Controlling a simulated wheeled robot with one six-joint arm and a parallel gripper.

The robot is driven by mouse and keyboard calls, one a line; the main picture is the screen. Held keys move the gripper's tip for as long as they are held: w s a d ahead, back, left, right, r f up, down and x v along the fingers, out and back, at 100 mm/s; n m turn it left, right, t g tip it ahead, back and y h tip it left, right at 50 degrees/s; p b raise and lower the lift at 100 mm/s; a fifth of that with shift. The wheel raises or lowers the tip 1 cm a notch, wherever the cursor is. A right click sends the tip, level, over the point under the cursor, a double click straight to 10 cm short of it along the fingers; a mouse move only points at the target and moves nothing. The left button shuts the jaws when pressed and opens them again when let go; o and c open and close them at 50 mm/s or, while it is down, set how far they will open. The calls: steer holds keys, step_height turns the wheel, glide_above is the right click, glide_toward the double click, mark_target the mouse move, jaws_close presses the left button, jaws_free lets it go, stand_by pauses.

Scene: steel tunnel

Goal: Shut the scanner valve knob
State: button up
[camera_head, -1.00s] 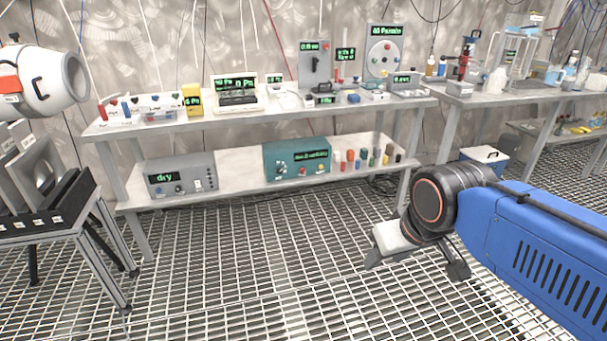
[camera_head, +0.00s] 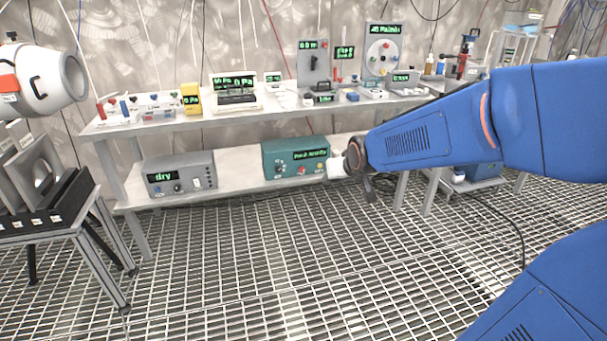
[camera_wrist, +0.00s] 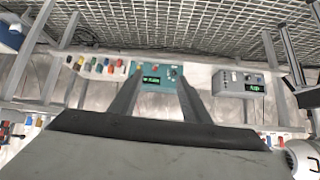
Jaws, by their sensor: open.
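I cannot tell which knob is the scanner valve knob, as labels are too small to read. A teal box (camera_head: 296,158) with a green display and small knobs stands on the lower shelf; in the wrist view it appears upside down (camera_wrist: 150,82), between and beyond my fingers. A round white dial panel (camera_head: 382,50) with a red knob stands on the upper shelf. My gripper (camera_head: 352,180) is in front of the lower shelf, just right of the teal box in the head view. In the wrist view my gripper (camera_wrist: 160,88) is open, with nothing between its fingers.
A grey box (camera_head: 180,174) reading "dry" stands left on the lower shelf. The upper shelf (camera_head: 170,123) holds a yellow meter (camera_head: 191,98), a white display unit (camera_head: 234,90) and small valves. A black-topped stand (camera_head: 60,225) is at left. The grating floor ahead is clear.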

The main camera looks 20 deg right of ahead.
steer(key=w+d+f+t, duration=0.1)
steer(key=w+f, duration=0.1)
steer(key=w, duration=0.5)
steer(key=w+f+t, duration=0.1)
steer(key=w+f, duration=0.2)
steer(key=w, duration=0.3)
steer(key=m+t, duration=0.1)
steer(key=t, duration=0.6)
glide_toward(302, 170)
steer(key=w, duration=0.8)
steer(key=shift+d, duration=0.2)
steer(key=c, duration=1)
